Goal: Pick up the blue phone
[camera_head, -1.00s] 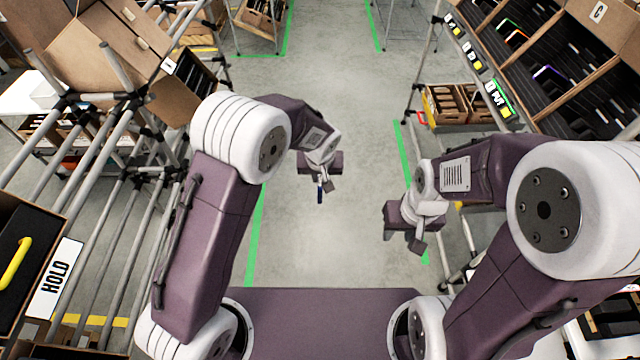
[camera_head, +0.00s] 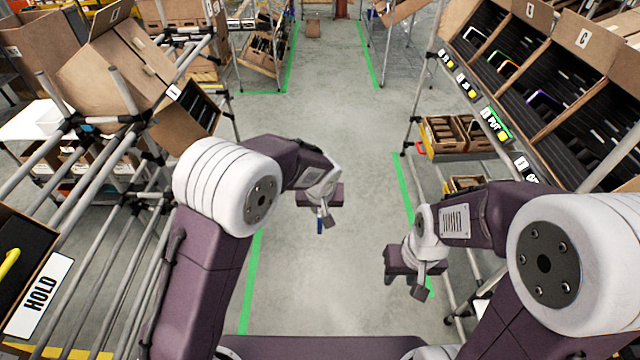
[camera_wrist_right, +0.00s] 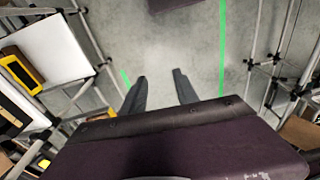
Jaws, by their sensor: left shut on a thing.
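A small blue thing (camera_head: 319,226), which looks like the blue phone seen nearly edge-on, is held at the tip of my left gripper (camera_head: 324,218). My left gripper is shut on it, above the open aisle floor. The fingers hide part of it. My right gripper (camera_head: 420,282) is lower and to the right in the head view. In the right wrist view its two dark fingers (camera_wrist_right: 160,88) stand apart with bare floor between them, so it is open and empty.
A sloped rack with dark compartments holding phones (camera_head: 545,100) stands on the right. A tube rack with cartons (camera_head: 125,70) and a HOLD sign (camera_head: 40,294) stands on the left. Small cartons (camera_head: 455,135) sit low on the right. The aisle floor (camera_head: 330,110) between is clear.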

